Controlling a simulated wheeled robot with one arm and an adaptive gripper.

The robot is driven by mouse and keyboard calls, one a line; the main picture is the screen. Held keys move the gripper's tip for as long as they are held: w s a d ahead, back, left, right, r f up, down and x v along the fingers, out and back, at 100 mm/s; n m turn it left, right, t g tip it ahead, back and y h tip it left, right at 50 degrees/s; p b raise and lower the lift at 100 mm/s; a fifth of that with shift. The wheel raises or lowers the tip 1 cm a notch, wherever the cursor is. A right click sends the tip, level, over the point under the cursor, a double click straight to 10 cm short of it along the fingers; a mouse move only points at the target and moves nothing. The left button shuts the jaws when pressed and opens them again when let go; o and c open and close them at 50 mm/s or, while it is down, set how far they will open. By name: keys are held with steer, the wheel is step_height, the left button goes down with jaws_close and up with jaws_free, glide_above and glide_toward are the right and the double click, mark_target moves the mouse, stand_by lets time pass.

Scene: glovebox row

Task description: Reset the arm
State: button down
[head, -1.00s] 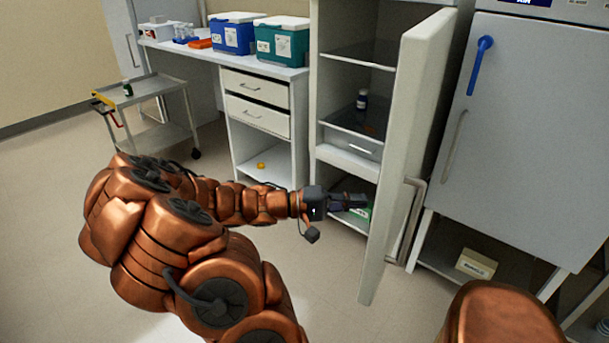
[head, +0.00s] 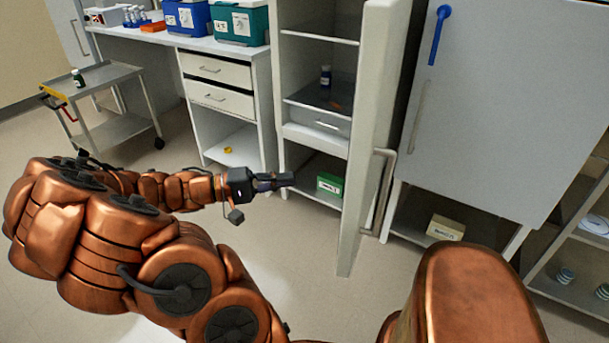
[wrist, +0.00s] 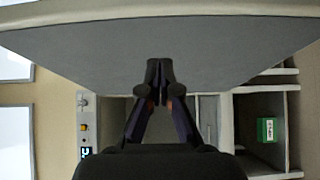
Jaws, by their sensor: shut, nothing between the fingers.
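My gripper (head: 284,181) is shut and empty, held out to the right in the head view, in front of the open cabinet's lower part. In the wrist view the gripper fingers (wrist: 159,75) meet at their tips, with a grey panel behind them. My copper-coloured arm stretches across the lower left of the head view. The cabinet door (head: 372,130) stands open to the right of the gripper, with a visible gap between them.
A green box (head: 329,185) sits on the cabinet's bottom shelf; it also shows in the wrist view (wrist: 267,129). A dark bottle (head: 325,76) stands on a higher shelf. A trolley (head: 118,127) is at left. A tall closed unit (head: 490,110) stands at right. Floor between is clear.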

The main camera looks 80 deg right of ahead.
steer(key=shift+a+v, duration=0.15)
steer(key=shift+v, duration=0.6)
steer(key=shift+a+v, duration=0.2)
steer(key=shift+v, duration=0.55)
steer(key=shift+s, duration=0.2)
steer(key=w+a+f+n+t+y, duration=0.2)
steer(key=a+n+t, duration=0.3)
steer(key=a, duration=0.8)
steer(key=w+a+f+n+t+y, duration=0.1)
steer(key=w+a+n+t+y, duration=0.2)
steer(key=a, duration=1)
steer(key=a+f+n+t+y, duration=0.2)
steer(key=a+n+t, duration=0.4)
steer(key=a, duration=0.7)
steer(key=s+p+v, duration=0.2)
steer(key=p+v, duration=0.7)
steer(key=s+r+p+v, duration=0.1)
steer(key=s+p+v, duration=0.1)
steer(key=p+v, duration=0.7)
steer(key=shift+w+d+r+t, duration=0.25)
steer(key=shift+w+r+t, duration=0.05)
steer(key=shift+w+t, duration=0.1)
